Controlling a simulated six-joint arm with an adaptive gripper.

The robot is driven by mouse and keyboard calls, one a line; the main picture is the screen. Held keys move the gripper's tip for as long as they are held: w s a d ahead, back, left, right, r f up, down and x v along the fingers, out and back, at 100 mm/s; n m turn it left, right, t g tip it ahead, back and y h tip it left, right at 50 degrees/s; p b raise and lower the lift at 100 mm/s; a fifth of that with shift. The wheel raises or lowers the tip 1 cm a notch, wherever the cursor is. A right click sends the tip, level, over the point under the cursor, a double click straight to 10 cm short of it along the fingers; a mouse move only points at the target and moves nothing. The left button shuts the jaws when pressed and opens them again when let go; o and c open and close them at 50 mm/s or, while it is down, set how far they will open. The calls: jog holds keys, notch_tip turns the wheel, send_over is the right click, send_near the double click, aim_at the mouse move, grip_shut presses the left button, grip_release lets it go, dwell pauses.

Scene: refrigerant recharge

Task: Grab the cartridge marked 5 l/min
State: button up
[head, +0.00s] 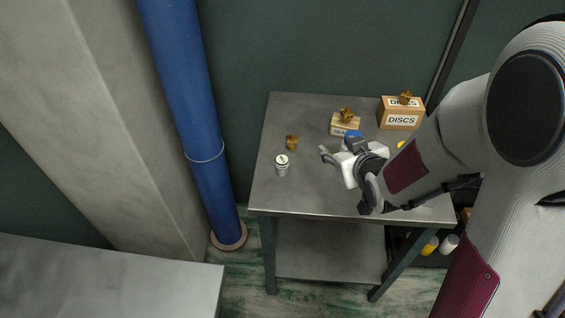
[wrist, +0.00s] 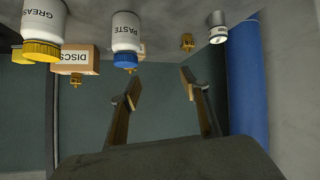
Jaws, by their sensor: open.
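A small silver-white cylinder (head: 282,170) with a dark mark on its pale top stands upright on the left part of the grey metal table (head: 300,204). It looks like the cartridge; I cannot read its marking. In the wrist view the cylinder (wrist: 217,33) is near the top, right of the fingers. My gripper (head: 330,154) is over the table, to the right of the cylinder and apart from it. In the wrist view my gripper (wrist: 161,86) has its two fingers spread with nothing between them.
A brass fitting (head: 291,142) stands behind the cylinder. A DISCS box (head: 400,120) and a smaller box (head: 345,130) carry brass pieces. A PASTE bottle (wrist: 126,32) and a GREASE bottle (wrist: 43,22) stand close by. A blue pipe (head: 183,80) rises left of the table.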

aim_at(285, 168)
jog(key=a+f+y, duration=0.1)
jog(key=a+f, duration=0.2)
jog(key=s+a+f+n+t+y, duration=0.1)
jog(key=a+f+y, duration=0.1)
jog(key=a+f, duration=0.1)
jog(key=a+f+y, duration=0.2)
jog(key=a+f, duration=0.1)
jog(key=f, duration=0.1)
jog(key=shift+s+a+n+t, duration=0.15)
jog(key=shift+n+t, duration=0.15)
jog(key=shift+t, duration=0.1)
jog(key=shift+s+a+f+y, duration=0.5)
jog(key=shift+s, duration=0.25)
jog(key=shift+w, duration=0.1)
jog(key=shift+x, duration=1.25)
jog(key=shift+w, duration=0.15)
jog(key=shift+x, duration=2.45)
jog(key=shift+w+d, duration=0.15)
jog(key=c, duration=1.3)
